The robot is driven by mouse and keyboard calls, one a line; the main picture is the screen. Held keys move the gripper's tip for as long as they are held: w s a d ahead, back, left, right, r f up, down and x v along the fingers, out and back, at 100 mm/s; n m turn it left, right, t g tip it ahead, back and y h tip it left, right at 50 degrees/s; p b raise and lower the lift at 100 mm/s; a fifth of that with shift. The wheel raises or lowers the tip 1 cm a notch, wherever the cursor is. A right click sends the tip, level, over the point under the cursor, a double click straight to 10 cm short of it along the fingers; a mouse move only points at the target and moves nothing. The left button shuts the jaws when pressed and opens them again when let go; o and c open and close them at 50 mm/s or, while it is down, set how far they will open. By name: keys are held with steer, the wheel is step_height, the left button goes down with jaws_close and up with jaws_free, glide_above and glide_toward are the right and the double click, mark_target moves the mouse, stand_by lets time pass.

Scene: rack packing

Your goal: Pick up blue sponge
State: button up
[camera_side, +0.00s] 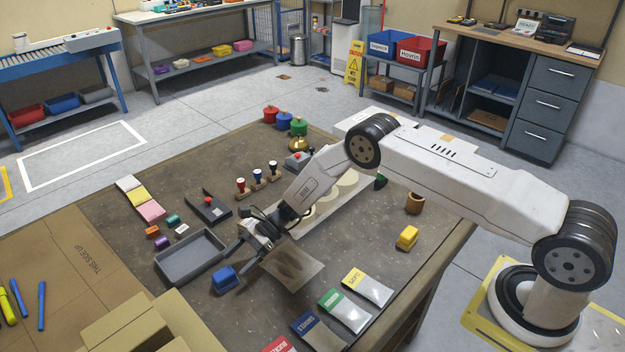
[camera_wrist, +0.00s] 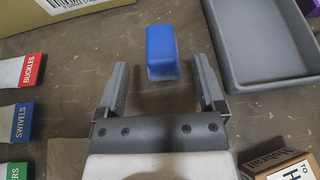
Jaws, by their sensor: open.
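The blue sponge (camera_side: 225,279) is a small block on the brown table, just in front of the grey tray. In the wrist view the blue sponge (camera_wrist: 161,50) lies ahead of and roughly between my fingers, with its near end close to the line of the fingertips. My gripper (camera_side: 241,257) is low over the table, beside the sponge. In the wrist view my gripper (camera_wrist: 162,72) is open, its fingers wide apart with nothing held between them.
The grey tray (camera_wrist: 232,70) stands close to the right finger in the wrist view. Labelled bags, such as the blue SWIVELS bag (camera_wrist: 22,122), lie to the left. A cardboard box (camera_side: 65,250) stands at the left of the side view.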

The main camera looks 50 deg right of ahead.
mark_target(226, 271)
steer(key=shift+a, duration=0.15)
steer(key=shift+x, duration=2.45)
jaws_close()
steer(key=shift+r, duration=0.1)
